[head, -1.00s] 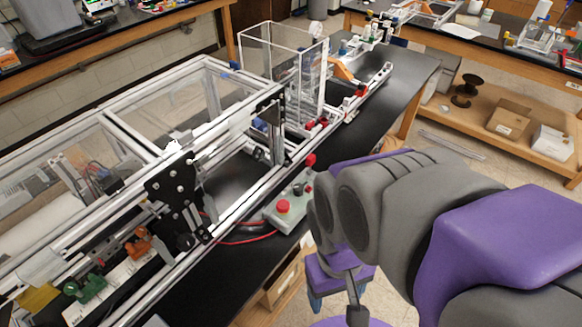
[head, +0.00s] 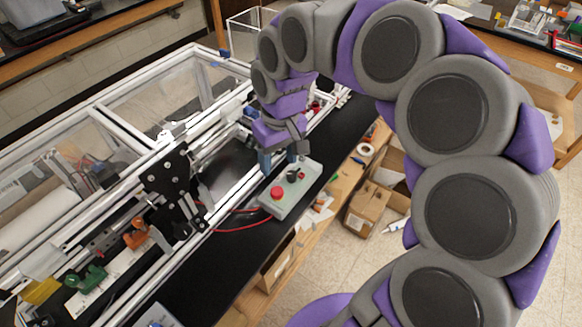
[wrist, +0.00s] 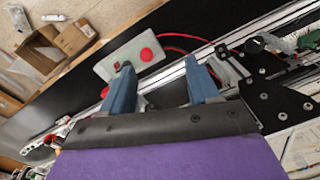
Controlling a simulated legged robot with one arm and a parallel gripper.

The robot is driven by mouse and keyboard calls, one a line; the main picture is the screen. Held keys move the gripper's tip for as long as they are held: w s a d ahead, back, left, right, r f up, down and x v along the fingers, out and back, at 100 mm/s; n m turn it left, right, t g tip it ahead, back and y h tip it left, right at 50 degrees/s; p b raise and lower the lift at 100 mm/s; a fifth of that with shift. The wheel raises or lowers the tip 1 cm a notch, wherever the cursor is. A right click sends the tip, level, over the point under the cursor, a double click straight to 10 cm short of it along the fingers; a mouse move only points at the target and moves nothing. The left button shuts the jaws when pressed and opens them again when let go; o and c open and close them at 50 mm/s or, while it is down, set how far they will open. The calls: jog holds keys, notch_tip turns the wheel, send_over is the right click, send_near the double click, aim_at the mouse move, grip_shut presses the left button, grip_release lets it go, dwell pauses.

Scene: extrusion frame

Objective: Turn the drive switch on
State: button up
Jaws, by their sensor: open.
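A grey control box (head: 300,193) lies on the black bench top beside the aluminium frame. It carries a large red button (head: 277,193), a small black switch knob (head: 292,176) and a small red part (head: 302,175). Which one is the drive switch is not labelled legibly. My gripper (head: 280,158) is open and points down at the far end of the box, near the knob. In the wrist view, the box (wrist: 107,68) and red button (wrist: 146,54) lie beyond the fingertips. One blue finger overlaps the box at the knob and partly hides it. Contact cannot be told.
The extrusion frame (head: 131,128) with clear panels runs along the bench, close to the box and gripper. A red cable (head: 240,228) leaves the box on the left. Cardboard boxes (head: 370,207) stand on the floor right of the bench. Bare bench top lies at the front.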

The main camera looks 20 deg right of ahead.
jog(key=w+d+f+m, duration=0.1)
jog(key=w+d+f, duration=0.2)
jog(key=w, duration=0.7)
jog(key=m+p, duration=0.1)
send_over(292, 173)
notch_tip(292, 173, down, 4)
jog(key=shift+h, duration=0.4)
notch_tip(292, 173, down, 17)
jog(key=shift+s+a+f+b, duration=0.1)
jog(key=shift+b, duration=0.75)
jog(key=c, duration=1)
